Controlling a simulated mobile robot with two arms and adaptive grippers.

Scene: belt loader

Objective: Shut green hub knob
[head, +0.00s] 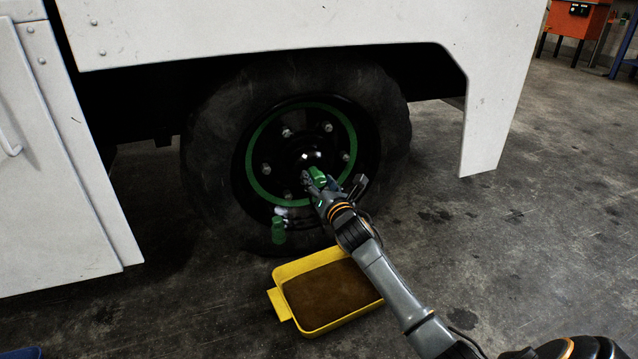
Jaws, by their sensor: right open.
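The wheel (205,170) stands under the white body, with a green ring (256,180) and several bolts on its dark hub. A green knob (317,174) shows at the lower part of the hub's centre. My right gripper (314,182) is open right at this knob, with its fingers partly covering it. I cannot tell whether they touch it. A second green piece (278,230) with a pale fitting above it sits low on the wheel, left of my right gripper. My left gripper is not in view.
A yellow tray (277,302) with brown contents lies on the floor below the wheel, under my right arm. The white body panel (270,30) overhangs the wheel.

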